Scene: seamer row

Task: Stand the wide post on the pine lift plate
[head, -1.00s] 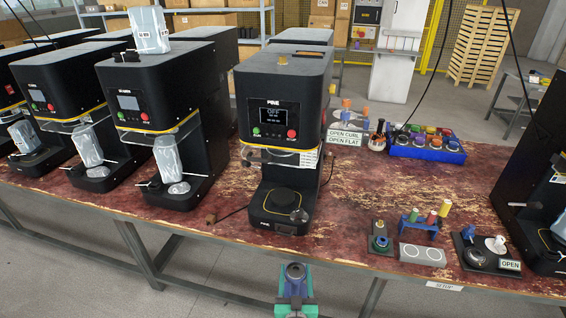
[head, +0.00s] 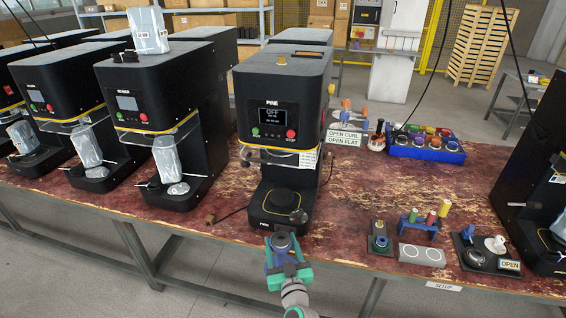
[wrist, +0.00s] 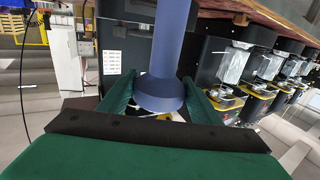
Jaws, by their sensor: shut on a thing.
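My gripper (head: 285,262) is at the table's front edge, just in front of the centre machine marked PINE. It is shut on a blue-grey post (head: 282,240) with a wide collar. In the wrist view the post (wrist: 168,45) and its collar (wrist: 160,94) sit between the green fingers. The pine lift plate (head: 282,202) is a round black disc on the machine's base, with a yellow line around it. The plate looks empty, and the post is in front of it, apart from it. The plate cannot be made out clearly in the wrist view.
The pine machine's upper housing (head: 282,95) overhangs the plate. More machines stand left.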

